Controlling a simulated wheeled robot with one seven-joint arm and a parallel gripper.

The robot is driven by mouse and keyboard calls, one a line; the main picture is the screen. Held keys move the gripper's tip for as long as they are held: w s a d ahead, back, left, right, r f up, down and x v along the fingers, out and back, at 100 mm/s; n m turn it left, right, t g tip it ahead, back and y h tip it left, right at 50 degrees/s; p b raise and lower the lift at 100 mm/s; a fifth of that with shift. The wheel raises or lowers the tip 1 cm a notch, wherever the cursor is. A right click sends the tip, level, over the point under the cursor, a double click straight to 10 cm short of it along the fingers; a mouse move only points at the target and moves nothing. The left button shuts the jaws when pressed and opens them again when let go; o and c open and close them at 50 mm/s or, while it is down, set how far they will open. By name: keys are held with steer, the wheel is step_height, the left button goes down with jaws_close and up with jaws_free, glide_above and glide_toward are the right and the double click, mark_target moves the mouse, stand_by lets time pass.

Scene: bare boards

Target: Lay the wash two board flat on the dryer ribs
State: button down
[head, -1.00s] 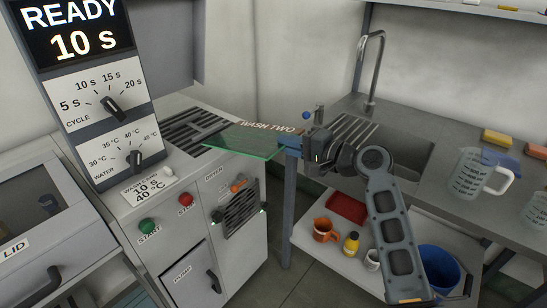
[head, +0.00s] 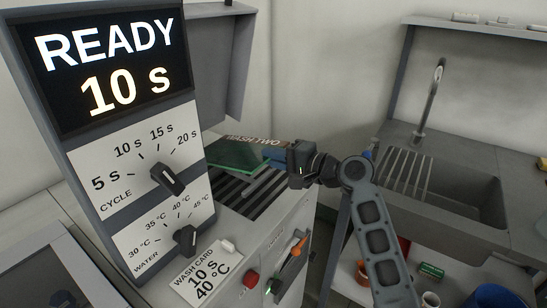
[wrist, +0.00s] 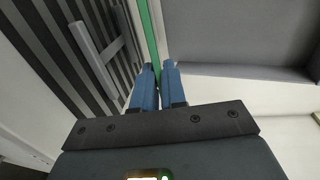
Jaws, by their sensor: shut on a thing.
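The wash two board (head: 238,157), a green plate with a WASH TWO label along its back edge, is over the far part of the dryer ribs (head: 262,188), dark slots in the grey cabinet top. My gripper (head: 279,154) is shut on its right end. In the wrist view, the board (wrist: 150,38) shows as a thin green edge between the blue fingers of my gripper (wrist: 159,66), with the ribs (wrist: 45,45) to the left. I cannot tell whether the board touches the ribs.
A tall control panel (head: 137,140) reads READY 10 s and stands left of the ribs. A wash card (head: 205,272) lies in front of it. An upright grey panel (head: 222,65) rises behind the ribs. A sink (head: 440,195) with a tap is at right.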

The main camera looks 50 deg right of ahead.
steer(key=shift+r+p, duration=0.15)
steer(key=shift+p, duration=0.15)
steer(key=shift+s+f+b, duration=0.1)
steer(key=shift+f+b, duration=1)
steer(key=shift+f, duration=0.5)
steer(key=shift+f+b, duration=0.65)
steer(key=shift+f, duration=0.3)
jaws_free()
stand_by(0.3)
steer(key=shift+s, duration=0.15)
stand_by(0.3)
steer(key=shift+s, duration=0.65)
steer(key=shift+s, duration=0.8)
